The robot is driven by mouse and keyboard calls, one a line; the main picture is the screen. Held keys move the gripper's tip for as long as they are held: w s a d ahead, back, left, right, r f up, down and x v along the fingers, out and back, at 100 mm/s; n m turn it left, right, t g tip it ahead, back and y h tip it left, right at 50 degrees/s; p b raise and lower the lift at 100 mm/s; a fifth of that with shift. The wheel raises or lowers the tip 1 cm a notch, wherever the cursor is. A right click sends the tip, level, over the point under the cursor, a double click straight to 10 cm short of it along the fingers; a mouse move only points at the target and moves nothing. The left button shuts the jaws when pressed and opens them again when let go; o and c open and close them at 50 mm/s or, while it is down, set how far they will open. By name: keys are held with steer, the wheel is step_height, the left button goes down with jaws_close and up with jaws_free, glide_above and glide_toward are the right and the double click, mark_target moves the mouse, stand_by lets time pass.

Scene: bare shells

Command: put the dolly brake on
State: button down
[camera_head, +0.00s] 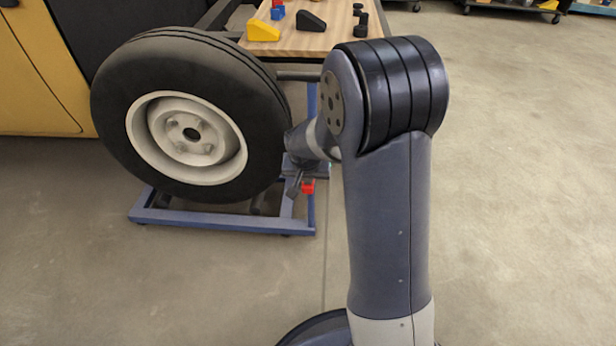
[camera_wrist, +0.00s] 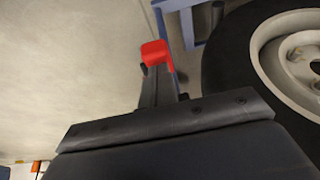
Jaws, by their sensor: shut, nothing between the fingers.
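The dolly is a low blue frame (camera_head: 215,220) on the floor under a large black tyre with a pale rim (camera_head: 190,135). A small red piece (camera_head: 308,187), which looks like the brake pedal, is at the dolly's right side. It also shows in the wrist view (camera_wrist: 156,52), just beyond my fingertips. My gripper (camera_head: 296,184) is shut and empty, close beside the red piece at the right of the tyre. In the wrist view my gripper's fingers (camera_wrist: 158,85) point at the red piece and overlap its lower part. I cannot tell whether they touch it.
The tyre (camera_wrist: 235,75) stands close to the right of my fingers in the wrist view. A wooden-topped bench (camera_head: 300,40) with yellow and black wedges and other small items is behind. A yellow cabinet (camera_head: 35,75) is at the left. The floor in front and at right is clear.

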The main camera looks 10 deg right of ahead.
steer(key=shift+s+f, duration=0.2)
steer(key=shift+f, duration=0.1)
steer(key=shift+w+r+p, duration=0.2)
steer(key=shift+r+p, duration=0.9)
steer(key=shift+r, duration=0.4)
step_height(320, 180, up, 4)
steer(key=p, duration=0.2)
steer(key=shift+f+p, duration=0.1)
steer(key=shift+p, duration=0.2)
steer(key=s+a+r+p, duration=0.1)
steer(key=s+r+p, duration=0.1)
steer(key=s+r, duration=0.3)
steer(key=shift+a+r, duration=0.35)
steer(key=shift+r, duration=0.55)
steer(key=b+x, duration=0.1)
steer(key=x, duration=0.3)
steer(key=b+x, duration=0.2)
steer(key=x, duration=0.2)
steer(key=w+b+x, duration=0.1)
steer(key=b+x, duration=0.1)
steer(key=x, duration=0.2)
steer(key=shift+d+r, duration=0.1)
steer(key=shift+d, duration=0.15)
steer(key=shift+s+f+b, duration=0.2)
steer(key=shift+f+b, duration=0.45)
steer(key=shift+f, duration=0.25)
